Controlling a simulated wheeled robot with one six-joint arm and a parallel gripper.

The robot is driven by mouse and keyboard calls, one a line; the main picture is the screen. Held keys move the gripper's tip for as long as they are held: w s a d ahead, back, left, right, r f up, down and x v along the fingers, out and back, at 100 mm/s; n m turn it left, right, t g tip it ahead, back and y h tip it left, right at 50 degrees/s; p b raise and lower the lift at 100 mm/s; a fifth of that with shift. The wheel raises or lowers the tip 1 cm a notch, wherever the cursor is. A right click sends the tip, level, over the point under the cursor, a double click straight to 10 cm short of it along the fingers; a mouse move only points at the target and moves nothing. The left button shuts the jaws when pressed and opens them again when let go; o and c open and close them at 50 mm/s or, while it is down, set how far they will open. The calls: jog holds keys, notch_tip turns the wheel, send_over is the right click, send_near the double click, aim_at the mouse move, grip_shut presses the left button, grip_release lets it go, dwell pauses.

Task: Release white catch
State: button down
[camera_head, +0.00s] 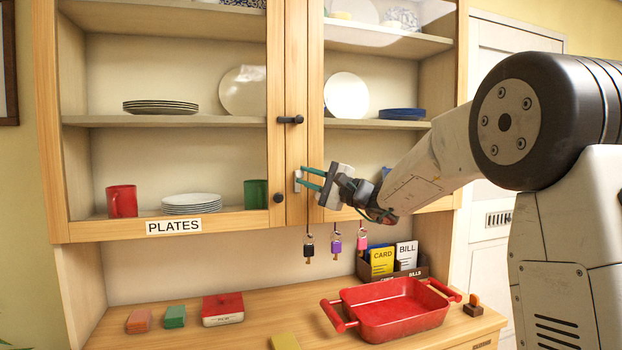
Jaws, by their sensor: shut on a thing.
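A small pale catch (298,181) sits on the wooden cabinet's door frame, below a dark handle (290,119) and above a dark round knob (278,198). My gripper (305,179) reaches in from the right with its teal fingers at the catch, shut on it. The fingers cover part of the catch, so whether it is fastened or loose cannot be told. The glass-fronted cabinet doors (296,60) look closed around it.
A red tray (395,312) and a card box (392,268) stand on the counter underneath, with a red box (222,309) and coloured blocks further left.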

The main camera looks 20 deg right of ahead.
jog(key=shift+f, duration=0.1)
jog(key=c, duration=1.3)
grip_release()
jog(key=shift+o, duration=0.2)
jog(key=v, duration=0.7)
jog(key=shift+s+d, duration=0.2)
jog(key=shift+s, duration=0.1)
jog(key=shift+f, duration=0.1)
